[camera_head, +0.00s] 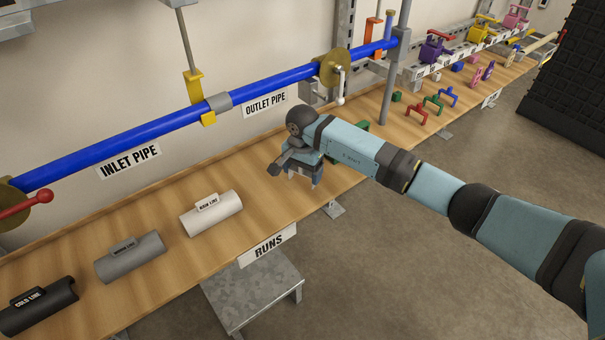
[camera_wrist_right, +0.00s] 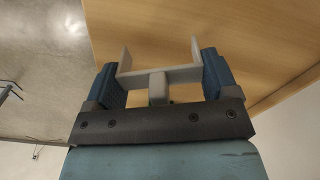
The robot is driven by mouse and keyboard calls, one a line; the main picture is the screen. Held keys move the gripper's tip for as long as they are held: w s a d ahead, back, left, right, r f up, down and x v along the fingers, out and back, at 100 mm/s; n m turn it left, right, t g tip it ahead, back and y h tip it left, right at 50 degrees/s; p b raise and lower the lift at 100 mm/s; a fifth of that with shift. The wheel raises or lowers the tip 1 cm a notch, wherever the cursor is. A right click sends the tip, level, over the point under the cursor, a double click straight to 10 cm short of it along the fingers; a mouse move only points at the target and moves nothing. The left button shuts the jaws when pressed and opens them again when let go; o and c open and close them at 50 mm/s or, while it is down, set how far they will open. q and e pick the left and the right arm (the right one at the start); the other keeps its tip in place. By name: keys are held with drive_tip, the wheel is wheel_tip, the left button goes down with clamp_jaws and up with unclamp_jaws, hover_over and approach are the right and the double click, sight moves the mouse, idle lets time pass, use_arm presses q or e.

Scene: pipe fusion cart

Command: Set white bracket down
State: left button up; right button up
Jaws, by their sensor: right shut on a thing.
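The white bracket (camera_wrist_right: 158,76), a pale U-shaped piece with two upright flanges and a short stem, sits between the blue fingers of my right gripper (camera_wrist_right: 162,82) in the right wrist view. The gripper is shut on it. In the head view my right gripper (camera_head: 295,172) is over the wooden bench (camera_head: 255,207), right of the white tube labelled as a run. There the bracket is mostly hidden by the gripper, and I cannot tell whether it touches the bench. My left gripper is not in view.
White (camera_head: 211,213), grey (camera_head: 130,257) and black (camera_head: 40,305) half-tubes lie along the bench at left. A blue pipe (camera_head: 130,142) runs above its back edge. A green bracket (camera_head: 361,126) is partly hidden behind my arm; several coloured brackets stand farther right.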

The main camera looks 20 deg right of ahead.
drive_tip(key=shift+f, duration=0.5)
